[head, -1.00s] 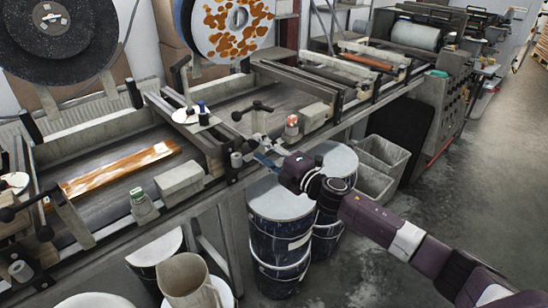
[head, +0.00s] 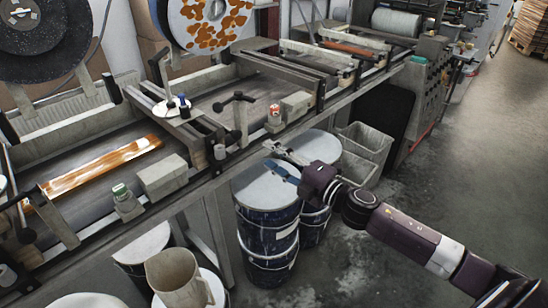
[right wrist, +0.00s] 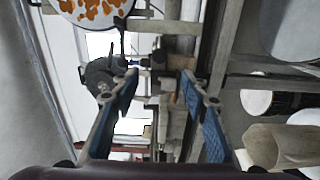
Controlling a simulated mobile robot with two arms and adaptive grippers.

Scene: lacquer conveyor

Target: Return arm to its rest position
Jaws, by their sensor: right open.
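My right gripper (head: 275,159) is in front of the conveyor's near rail, above the blue drums, in the head view. Its arm comes in from the lower right. In the right wrist view its two blue-padded fingers (right wrist: 158,95) are spread apart with nothing between them. The conveyor frame and a dark round handle (right wrist: 100,77) show beyond the fingers. My left gripper is not in the head view.
The lacquer conveyor (head: 205,185) runs diagonally from lower left to upper right. Blue drums (head: 268,225) with pale lids, grey bins (head: 365,145) and a beige jug (head: 178,278) stand below its near side. Open concrete floor (head: 430,200) lies on the right.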

